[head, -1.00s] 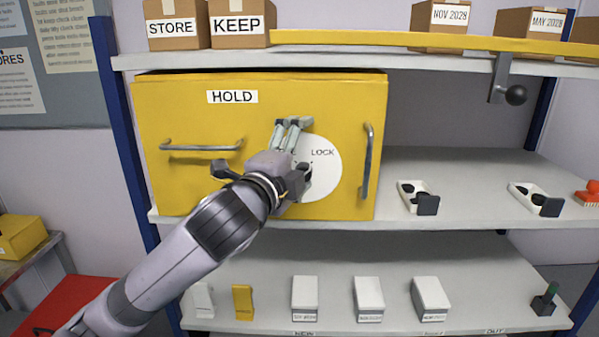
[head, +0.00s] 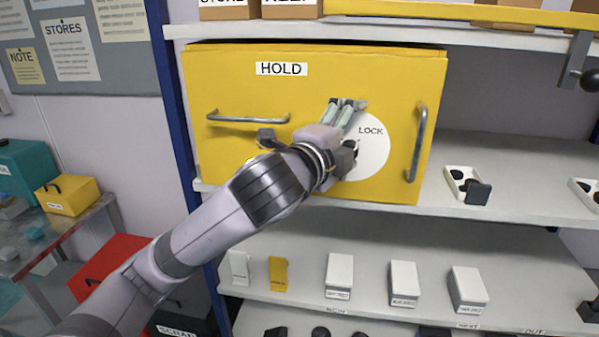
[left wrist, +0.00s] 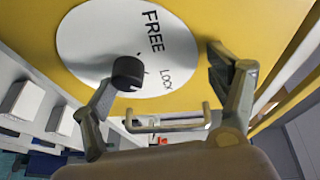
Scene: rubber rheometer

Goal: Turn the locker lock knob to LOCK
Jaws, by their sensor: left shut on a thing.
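The yellow locker (head: 240,90), labelled HOLD, stands shut on the shelf. Its white dial (head: 373,160) reads LOCK in the head view; the left wrist view shows the dial (left wrist: 85,45) with FREE and LOCK. The dark lock knob (left wrist: 128,72) sits in front of the dial, close against one finger in the wrist view. The knob's exact pointing is hard to tell. My right gripper is not in view.
A horizontal handle (head: 247,119) and an upright handle (head: 417,143) stick out from the locker front. White trays (head: 457,176) sit on the shelf to the right. Small boxes (head: 403,283) line the shelf below. A red box (head: 118,258) is at lower left.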

